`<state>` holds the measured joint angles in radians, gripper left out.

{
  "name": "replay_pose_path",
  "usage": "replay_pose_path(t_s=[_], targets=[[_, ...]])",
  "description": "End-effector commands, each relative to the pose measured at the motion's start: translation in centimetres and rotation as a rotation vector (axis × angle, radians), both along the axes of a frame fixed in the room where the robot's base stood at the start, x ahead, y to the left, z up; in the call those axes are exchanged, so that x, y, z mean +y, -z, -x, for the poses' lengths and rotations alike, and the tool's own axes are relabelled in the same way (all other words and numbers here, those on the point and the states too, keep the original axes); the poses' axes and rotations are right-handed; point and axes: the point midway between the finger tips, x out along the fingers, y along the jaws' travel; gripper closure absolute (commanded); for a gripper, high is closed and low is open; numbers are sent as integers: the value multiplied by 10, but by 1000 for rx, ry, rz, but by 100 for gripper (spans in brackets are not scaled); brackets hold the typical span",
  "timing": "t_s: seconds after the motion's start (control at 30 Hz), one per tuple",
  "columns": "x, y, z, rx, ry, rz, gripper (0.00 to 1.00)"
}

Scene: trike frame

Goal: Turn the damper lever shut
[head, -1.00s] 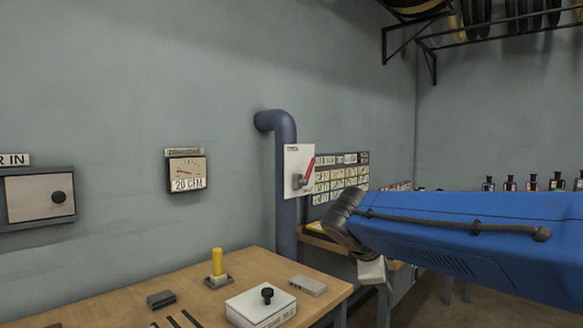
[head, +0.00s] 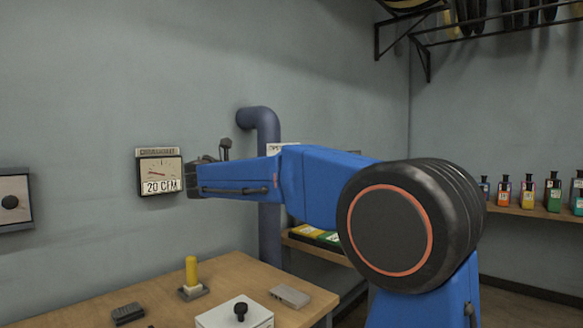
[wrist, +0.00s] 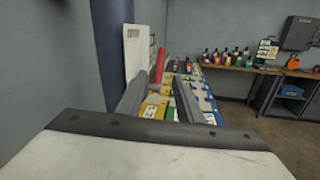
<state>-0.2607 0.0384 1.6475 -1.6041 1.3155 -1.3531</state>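The damper lever has a red handle (wrist: 161,66) beside a white plate (wrist: 137,52) in the wrist view. In the head view my arm hides the lever, and only the top of the plate (head: 284,147) shows beside the blue pipe (head: 268,235). My gripper (wrist: 164,88) is open, with two grey fingers apart. The red handle shows between the fingertips, nearer the left finger. I cannot tell whether the finger touches it. My gripper's fingers are hidden in the head view.
A gauge labelled 20 CFM (head: 160,172) hangs on the wall close to my wrist. A wooden bench (head: 110,308) below holds a yellow-handled piece (head: 191,271) and a white box (head: 235,314). Bottles (head: 527,193) stand on a shelf at right.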

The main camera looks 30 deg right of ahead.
Motion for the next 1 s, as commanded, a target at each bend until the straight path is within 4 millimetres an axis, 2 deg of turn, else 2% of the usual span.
replay_pose_path(t_s=[0.7,1.0], targets=[[-107,1,-59,0,4,-4,67],[-138,1,-77,-1,2,-4,67]])
